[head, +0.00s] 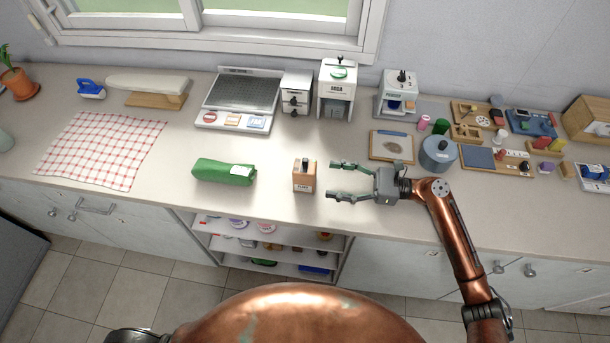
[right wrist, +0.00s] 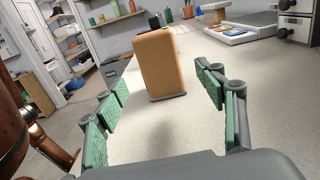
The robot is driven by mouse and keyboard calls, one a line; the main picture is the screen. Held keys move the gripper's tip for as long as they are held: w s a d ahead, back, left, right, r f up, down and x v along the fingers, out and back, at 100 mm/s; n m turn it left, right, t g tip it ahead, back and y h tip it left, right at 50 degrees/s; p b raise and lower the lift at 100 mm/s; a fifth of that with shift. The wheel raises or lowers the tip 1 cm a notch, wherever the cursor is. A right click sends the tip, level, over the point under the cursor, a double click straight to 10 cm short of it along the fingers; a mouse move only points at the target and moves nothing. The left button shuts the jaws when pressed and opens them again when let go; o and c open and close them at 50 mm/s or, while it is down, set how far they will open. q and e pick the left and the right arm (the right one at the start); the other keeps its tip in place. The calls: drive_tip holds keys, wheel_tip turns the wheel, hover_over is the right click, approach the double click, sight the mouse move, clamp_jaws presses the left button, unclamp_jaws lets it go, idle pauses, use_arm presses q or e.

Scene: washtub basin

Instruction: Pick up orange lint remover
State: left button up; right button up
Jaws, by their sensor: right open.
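The orange lint remover (head: 304,177) appears to be the small orange-tan box with a dark top standing upright on the counter, near its front edge. My right gripper (head: 334,181) is open just to the right of it, with its fingers pointing left towards it. In the right wrist view the orange box (right wrist: 159,63) stands ahead, between the lines of the green-padded fingers (right wrist: 160,92) and a little beyond their tips. I see no contact. My left gripper is not in view.
A green pouch (head: 224,171) lies left of the orange box. Behind stand a grey flat appliance (head: 241,96) and a white dispenser (head: 337,90). A blue-grey pot (head: 438,155) and a wooden tray (head: 392,147) are behind my right gripper. The counter around the box is clear.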

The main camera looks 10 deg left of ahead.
drive_tip(key=a, duration=0.4)
drive_tip(key=shift+a, duration=0.3)
drive_tip(key=c, duration=1.3)
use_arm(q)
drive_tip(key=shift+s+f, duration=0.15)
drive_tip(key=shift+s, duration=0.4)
use_arm(e)
drive_tip(key=shift+o, duration=0.2)
drive_tip(key=shift+r, duration=0.1)
drive_tip(key=shift+r, duration=0.5)
wheel_tip(320, 180, up, 3)
drive_tip(key=shift+f+p, duration=0.2)
drive_tip(key=shift+p, duration=0.35)
use_arm(q)
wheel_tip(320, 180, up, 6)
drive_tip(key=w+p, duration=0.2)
drive_tip(key=p, duration=0.2)
use_arm(e)
drive_tip(key=s+r, duration=0.9)
drive_tip(key=s, duration=0.5)
drive_tip(key=shift+d+r, duration=0.2)
drive_tip(key=shift+d, duration=0.25)
